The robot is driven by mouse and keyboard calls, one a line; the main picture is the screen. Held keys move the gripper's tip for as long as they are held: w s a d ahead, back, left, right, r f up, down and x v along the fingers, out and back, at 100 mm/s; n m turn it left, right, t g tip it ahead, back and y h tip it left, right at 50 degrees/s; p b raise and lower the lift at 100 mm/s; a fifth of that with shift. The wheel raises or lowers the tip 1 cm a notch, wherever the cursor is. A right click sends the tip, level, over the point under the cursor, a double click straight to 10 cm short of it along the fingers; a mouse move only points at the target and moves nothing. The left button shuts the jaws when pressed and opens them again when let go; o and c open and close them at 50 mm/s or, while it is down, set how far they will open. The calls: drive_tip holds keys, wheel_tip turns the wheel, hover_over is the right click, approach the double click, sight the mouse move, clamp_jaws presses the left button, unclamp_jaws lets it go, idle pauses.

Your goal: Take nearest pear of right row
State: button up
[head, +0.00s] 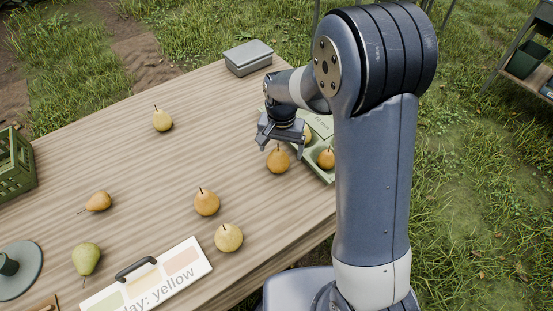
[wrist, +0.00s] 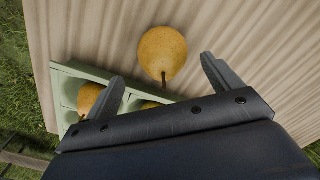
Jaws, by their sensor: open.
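An orange-brown pear (head: 278,160) stands on the wooden table beside the green tray, stem up. My gripper (head: 281,146) is open and empty just above and behind this pear in the head view. In the wrist view the same pear (wrist: 162,50) lies ahead of the gap between the open fingers (wrist: 162,76), apart from both. Another orange-brown pear (head: 207,203) and a yellow pear (head: 228,238) stand nearer the table's front edge.
The green tray (head: 323,178) at the right edge holds pears, partly hidden by my arm; its corner is near the left finger in the wrist view (wrist: 60,92). A grey box (head: 248,55) sits at the back. A sign (head: 185,269) reading "yellow" lies at the front.

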sight(278, 159)
drive_tip(key=f, duration=0.5)
drive_tip(key=shift+s+a+p, duration=0.3)
drive_tip(key=shift+a, duration=0.1)
drive_tip(key=c, duration=1.1)
drive_tip(key=shift+c, duration=0.5)
drive_tip(key=shift+r, duration=0.1)
